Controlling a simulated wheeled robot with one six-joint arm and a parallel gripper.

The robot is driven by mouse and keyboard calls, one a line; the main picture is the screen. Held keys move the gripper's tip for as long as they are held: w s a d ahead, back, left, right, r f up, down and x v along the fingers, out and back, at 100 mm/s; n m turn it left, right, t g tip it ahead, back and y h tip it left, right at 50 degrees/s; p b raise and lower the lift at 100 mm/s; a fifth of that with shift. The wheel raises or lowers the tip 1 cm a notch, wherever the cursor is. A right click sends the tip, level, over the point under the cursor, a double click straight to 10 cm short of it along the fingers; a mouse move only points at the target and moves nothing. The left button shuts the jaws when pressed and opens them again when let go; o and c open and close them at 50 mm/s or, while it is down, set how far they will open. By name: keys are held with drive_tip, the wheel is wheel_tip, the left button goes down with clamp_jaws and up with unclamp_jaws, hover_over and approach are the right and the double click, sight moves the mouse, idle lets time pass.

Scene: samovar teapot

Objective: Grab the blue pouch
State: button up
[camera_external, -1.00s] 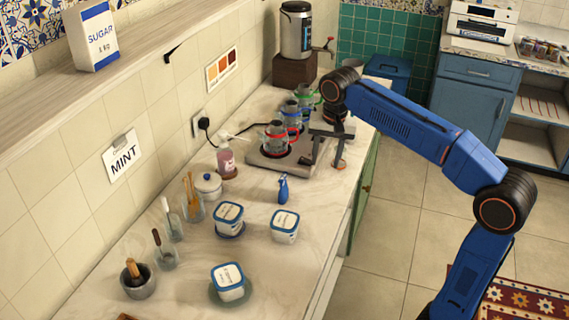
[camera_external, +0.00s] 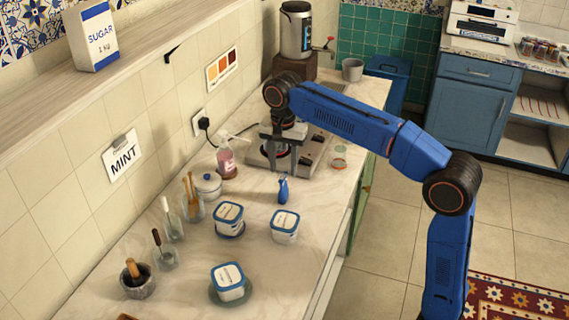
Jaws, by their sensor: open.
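The blue pouch (camera_external: 283,188) is a small, narrow, upright blue item on the marble counter, in the middle of the view. My gripper (camera_external: 281,156) is open and points down behind the pouch, over the near left part of the metal hot plate (camera_external: 318,158). It appears apart from the pouch, but its height is hard to judge. My gripper and arm hide the teapots on the hot plate.
White tubs with blue rims (camera_external: 284,227) stand in front of the pouch. A pink soap bottle (camera_external: 226,160) and a lidded white jar (camera_external: 208,186) are to its left. The counter right of the pouch is mostly clear to the edge.

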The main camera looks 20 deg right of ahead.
sight(283, 192)
wheel_tip(283, 192, down, 11)
clamp_jaws()
idle(0.7)
